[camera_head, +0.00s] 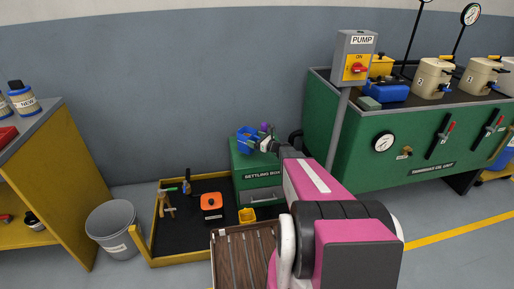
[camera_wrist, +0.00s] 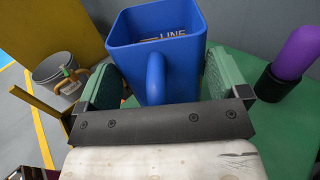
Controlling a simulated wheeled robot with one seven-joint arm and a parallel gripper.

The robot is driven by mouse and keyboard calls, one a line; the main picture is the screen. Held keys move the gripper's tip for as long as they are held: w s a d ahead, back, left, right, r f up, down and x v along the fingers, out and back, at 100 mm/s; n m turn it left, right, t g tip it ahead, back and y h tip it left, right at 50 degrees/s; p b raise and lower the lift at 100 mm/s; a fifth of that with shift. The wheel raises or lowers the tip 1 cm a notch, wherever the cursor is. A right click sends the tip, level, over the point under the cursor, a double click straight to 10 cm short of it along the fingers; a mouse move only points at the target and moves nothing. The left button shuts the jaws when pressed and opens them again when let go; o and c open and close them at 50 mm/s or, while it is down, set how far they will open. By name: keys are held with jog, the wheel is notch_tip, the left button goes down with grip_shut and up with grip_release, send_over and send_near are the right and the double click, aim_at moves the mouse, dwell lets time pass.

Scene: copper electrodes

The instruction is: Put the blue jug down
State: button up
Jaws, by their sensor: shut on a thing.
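The blue jug (camera_wrist: 155,60) is upright between the green-padded fingers of my gripper (camera_wrist: 155,88), with its handle toward the wrist camera. Lettering ending in "LINE" shows inside its open top. In the head view the blue jug (camera_head: 244,141) is at the top of the green settling box (camera_head: 262,179), toward its left side. My gripper (camera_head: 258,141) is shut on it there. The jug's base is hidden in the wrist view, so I cannot tell if it touches the box top.
A purple thing in a black holder (camera_wrist: 292,60) stands on the green top to the right. The black-floored tray (camera_head: 190,245) holds an orange item (camera_head: 211,202) and tools. A grey bucket (camera_head: 113,227) stands left. The pump post (camera_head: 338,130) rises right.

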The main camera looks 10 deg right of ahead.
jog(key=shift+s+d+f, duration=0.15)
jog(key=shift+d+f, duration=0.05)
jog(key=shift+f, duration=0.9)
jog(key=shift+s+d+f, duration=0.1)
jog(key=shift+d+f, duration=0.05)
jog(key=shift+f, duration=0.95)
jog(key=shift+f, duration=0.15)
